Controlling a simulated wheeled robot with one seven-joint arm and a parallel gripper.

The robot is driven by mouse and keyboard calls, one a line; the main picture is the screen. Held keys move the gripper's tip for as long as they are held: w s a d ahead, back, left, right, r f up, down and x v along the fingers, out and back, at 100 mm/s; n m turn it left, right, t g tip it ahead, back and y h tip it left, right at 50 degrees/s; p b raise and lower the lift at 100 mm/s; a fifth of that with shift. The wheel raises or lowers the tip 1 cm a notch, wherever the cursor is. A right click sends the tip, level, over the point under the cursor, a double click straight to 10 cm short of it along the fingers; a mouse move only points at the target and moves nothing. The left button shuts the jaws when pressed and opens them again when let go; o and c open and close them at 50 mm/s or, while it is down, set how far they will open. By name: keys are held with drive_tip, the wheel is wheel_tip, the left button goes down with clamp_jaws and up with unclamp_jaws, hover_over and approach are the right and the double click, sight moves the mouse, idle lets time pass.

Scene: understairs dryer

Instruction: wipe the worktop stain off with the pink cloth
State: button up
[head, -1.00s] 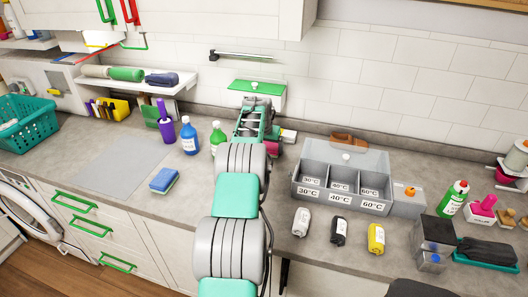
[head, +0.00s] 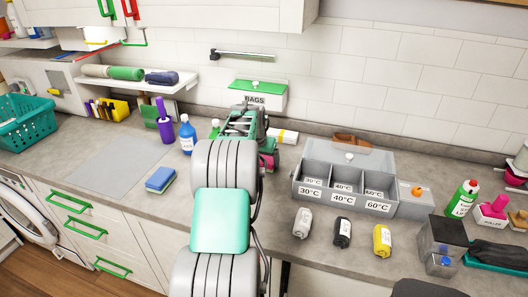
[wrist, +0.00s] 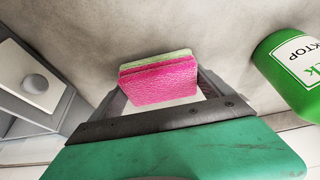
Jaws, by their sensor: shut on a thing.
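My gripper (wrist: 160,95) is shut on the pink cloth (wrist: 162,82), a thick sponge-like pad with a pale green layer on its far side. The cloth is between the two fingers in the wrist view, over the grey worktop (wrist: 190,25). I cannot tell whether it touches the surface. In the head view a dark pink patch (head: 268,160) shows at my gripper, left of the sorting box; the arm hides most of the gripper. I cannot make out a stain in either view.
A green bottle (wrist: 292,70) stands close on the right in the wrist view. A blue bottle (head: 187,135) and blue sponge (head: 160,180) are left. BAGS box (head: 258,95) is behind.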

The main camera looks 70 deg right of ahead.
drive_tip(key=a+b, duration=0.1)
drive_tip(key=a, duration=0.2)
drive_tip(key=shift+a+f, duration=0.1)
drive_tip(key=shift+f, duration=0.05)
drive_tip(key=v, duration=0.2)
drive_tip(key=shift+r+p, duration=0.35)
wheel_tip(320, 180, up, 6)
drive_tip(key=p, duration=0.3)
drive_tip(key=shift+d+p, duration=0.2)
drive_tip(key=shift+p, duration=0.1)
